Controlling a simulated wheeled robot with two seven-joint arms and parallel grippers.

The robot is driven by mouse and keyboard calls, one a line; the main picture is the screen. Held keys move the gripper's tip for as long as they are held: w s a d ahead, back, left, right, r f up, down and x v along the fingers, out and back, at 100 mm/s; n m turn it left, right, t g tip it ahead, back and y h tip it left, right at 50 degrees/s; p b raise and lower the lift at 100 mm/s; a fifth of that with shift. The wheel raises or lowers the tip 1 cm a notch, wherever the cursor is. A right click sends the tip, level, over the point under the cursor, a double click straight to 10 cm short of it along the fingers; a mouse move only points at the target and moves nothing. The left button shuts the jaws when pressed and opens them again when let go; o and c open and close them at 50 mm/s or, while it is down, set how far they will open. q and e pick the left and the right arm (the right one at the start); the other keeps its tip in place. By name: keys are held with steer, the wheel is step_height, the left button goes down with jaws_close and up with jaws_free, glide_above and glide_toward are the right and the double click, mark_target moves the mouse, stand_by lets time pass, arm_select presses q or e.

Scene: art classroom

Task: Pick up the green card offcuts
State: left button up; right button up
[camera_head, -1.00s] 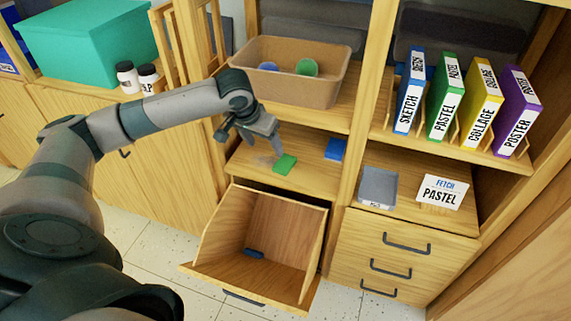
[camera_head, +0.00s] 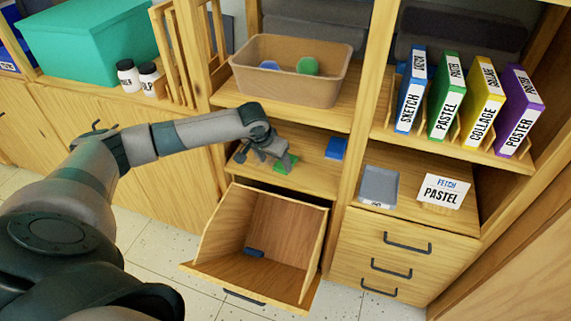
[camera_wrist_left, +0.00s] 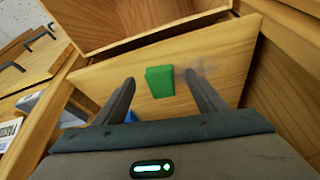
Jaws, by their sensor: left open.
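The green card offcuts (camera_head: 286,164) form a small green block on the wooden shelf above the open drawer. In the left wrist view the green block (camera_wrist_left: 160,81) lies between and just beyond the tips of my two open fingers, with nothing gripped. My left gripper (camera_head: 268,158) is low over the shelf at the block and partly covers it in the head view. Its fingers (camera_wrist_left: 160,85) also show in the wrist view, one on each side of the block. My right gripper is not in view.
An open drawer (camera_head: 205,230) with a small blue piece (camera_head: 254,252) inside juts out below the shelf. A blue block (camera_head: 336,148) lies to the right. A tan bin (camera_head: 285,88) stands on the shelf above. A grey tray (camera_head: 379,186) and a sign (camera_head: 443,191) stand farther right.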

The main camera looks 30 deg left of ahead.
mark_target(280, 169)
arm_select(q)
steer(key=shift+w+f, duration=0.1)
steer(key=shift+f, duration=0.05)
steer(key=shift+x, duration=2.5)
steer(key=shift+w, duration=0.15)
steer(key=shift+c, duration=0.6)
steer(key=c, duration=1)
